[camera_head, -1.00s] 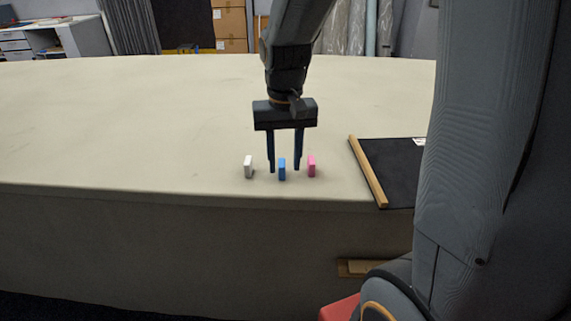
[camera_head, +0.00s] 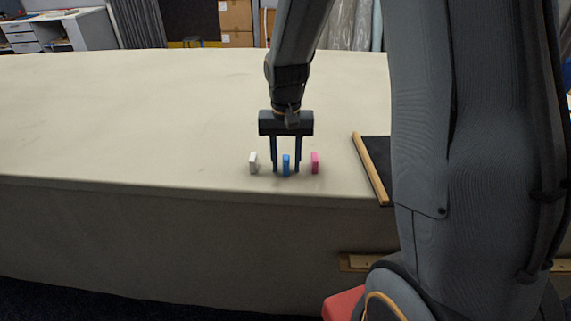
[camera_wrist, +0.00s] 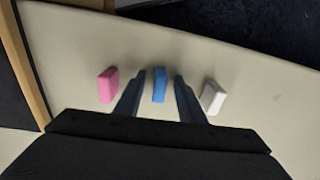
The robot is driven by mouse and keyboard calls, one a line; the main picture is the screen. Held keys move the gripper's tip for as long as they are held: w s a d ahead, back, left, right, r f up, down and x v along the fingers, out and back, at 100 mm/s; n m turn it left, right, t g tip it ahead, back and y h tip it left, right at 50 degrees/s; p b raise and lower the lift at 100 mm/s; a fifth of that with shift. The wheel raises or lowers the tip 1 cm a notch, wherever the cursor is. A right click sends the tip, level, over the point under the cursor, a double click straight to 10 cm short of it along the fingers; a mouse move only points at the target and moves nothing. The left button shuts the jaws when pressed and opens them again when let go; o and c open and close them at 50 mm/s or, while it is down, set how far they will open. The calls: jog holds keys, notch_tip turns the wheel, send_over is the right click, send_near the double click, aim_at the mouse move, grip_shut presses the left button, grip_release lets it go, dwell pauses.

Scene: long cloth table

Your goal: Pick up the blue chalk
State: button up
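The blue chalk (camera_head: 286,165) stands upright on the cloth table near its front edge, between a white chalk (camera_head: 253,163) on the left and a pink chalk (camera_head: 315,163) on the right. My gripper (camera_head: 286,170) points down with its fingers open, one on each side of the blue chalk. In the wrist view the blue chalk (camera_wrist: 160,85) lies between the two fingertips (camera_wrist: 161,76), with a gap showing on both sides. The pink chalk (camera_wrist: 109,85) and white chalk (camera_wrist: 213,96) are outside the fingers in that view.
A dark board with a wooden edge strip (camera_head: 371,168) lies on the table to the right. The table's front edge is close to the chalks. The cloth table (camera_head: 120,110) is clear to the left and behind.

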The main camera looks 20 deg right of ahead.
aim_at(286, 160)
grip_shut()
notch_tip(286, 160, up, 9)
jog(key=shift+r+b, duration=0.15)
jog(key=shift+b, duration=0.6)
jog(key=shift+r, duration=0.35)
jog(key=c, duration=0.8)
grip_release()
grip_shut()
